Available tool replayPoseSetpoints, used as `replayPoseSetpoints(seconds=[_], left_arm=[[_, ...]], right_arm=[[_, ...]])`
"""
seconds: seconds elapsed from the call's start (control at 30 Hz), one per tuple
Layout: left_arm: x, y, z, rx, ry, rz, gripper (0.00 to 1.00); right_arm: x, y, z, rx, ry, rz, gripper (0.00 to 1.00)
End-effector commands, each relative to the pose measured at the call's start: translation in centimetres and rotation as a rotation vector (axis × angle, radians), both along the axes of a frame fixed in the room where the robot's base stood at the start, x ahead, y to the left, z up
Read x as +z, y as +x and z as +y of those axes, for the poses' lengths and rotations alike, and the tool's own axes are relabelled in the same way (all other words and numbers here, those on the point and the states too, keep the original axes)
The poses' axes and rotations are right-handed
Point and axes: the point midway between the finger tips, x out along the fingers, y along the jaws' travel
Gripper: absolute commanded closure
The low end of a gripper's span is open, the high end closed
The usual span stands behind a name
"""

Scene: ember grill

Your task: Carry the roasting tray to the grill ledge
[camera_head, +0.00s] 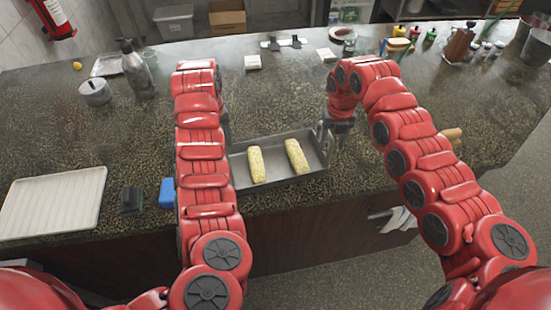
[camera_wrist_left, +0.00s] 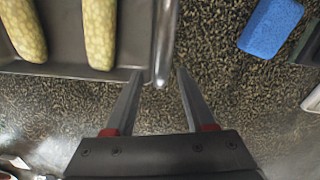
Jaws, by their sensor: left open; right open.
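The grey metal roasting tray (camera_head: 273,166) lies on the dark speckled counter with two pale yellow corn cobs (camera_head: 257,165) in it. In the left wrist view, the tray (camera_wrist_left: 138,28) has a bar-like handle (camera_wrist_left: 164,45) at its end. My left gripper (camera_wrist_left: 160,76) is open, its fingertips on either side of the handle's near end; I cannot tell if they touch. My left arm hides that gripper in the head view. My right gripper (camera_head: 334,138) is open at the tray's right end. I cannot make out the grill ledge.
A blue sponge (camera_head: 167,193) and a small black object (camera_head: 131,199) lie left of the roasting tray. A pale ribbed tray (camera_head: 52,203) is farther left. Bottles and pots line the counter's back.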

Motion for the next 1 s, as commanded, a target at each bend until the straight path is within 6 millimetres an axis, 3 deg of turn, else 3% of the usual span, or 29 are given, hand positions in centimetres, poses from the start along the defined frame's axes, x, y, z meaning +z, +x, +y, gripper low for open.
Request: replayPoseSetpoints(seconds=[0.2,0.57,0.87,1.0], left_arm=[[-2.1,0.0,-0.1,-0.002,0.0,0.0,0.45],[-2.4,0.0,-0.1,-0.001,-0.001,0.0,0.45],[-2.4,0.0,-0.1,-0.001,0.0,0.0,0.97],[-2.4,0.0,-0.1,-0.001,0.0,0.0,1.0]], right_arm=[[-2.1,0.0,0.0,-0.001,0.002,-0.001,0.45],[-2.4,0.0,0.0,-0.001,0.001,-0.001,0.45],[-2.4,0.0,0.0,-0.001,0.001,-0.001,0.97],[-2.4,0.0,0.0,-0.001,0.001,-0.001,1.0]])
